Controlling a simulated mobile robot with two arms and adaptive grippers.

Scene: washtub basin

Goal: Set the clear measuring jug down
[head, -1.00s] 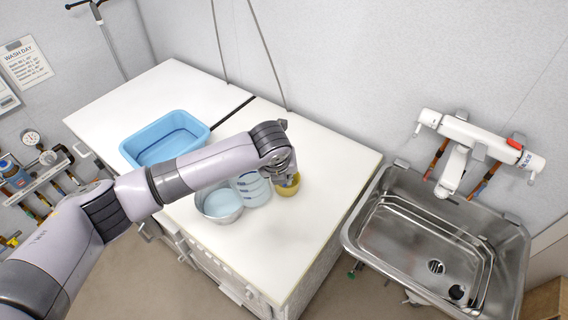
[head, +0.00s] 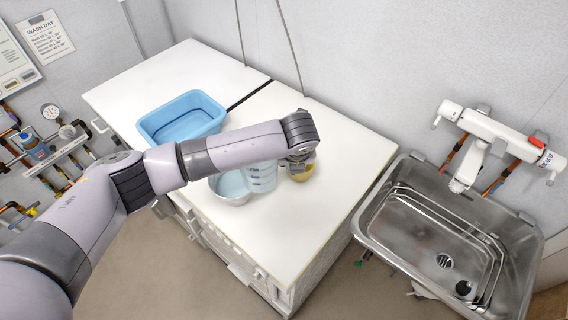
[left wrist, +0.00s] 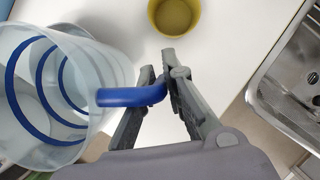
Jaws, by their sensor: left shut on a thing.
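The clear measuring jug (head: 262,178), with blue marks, is at the worktop's front part, between a metal bowl and a yellow cup. In the left wrist view the jug (left wrist: 100,70) fills the left side, with blue rings and a blue handle (left wrist: 130,97). My left gripper (left wrist: 158,72) is shut on the handle. In the head view my left gripper (head: 301,157) is at the jug's right, and the arm hides the jug's top. I cannot tell whether the jug's base touches the worktop. My right gripper is not in view.
The metal bowl (head: 229,189) stands close left of the jug. The yellow cup (head: 301,173) is close right; it also shows in the left wrist view (left wrist: 174,14). A blue basin (head: 150,126) sits farther back. A steel sink (head: 408,225) is at right. The white worktop (head: 335,150) is clear right of the cup.

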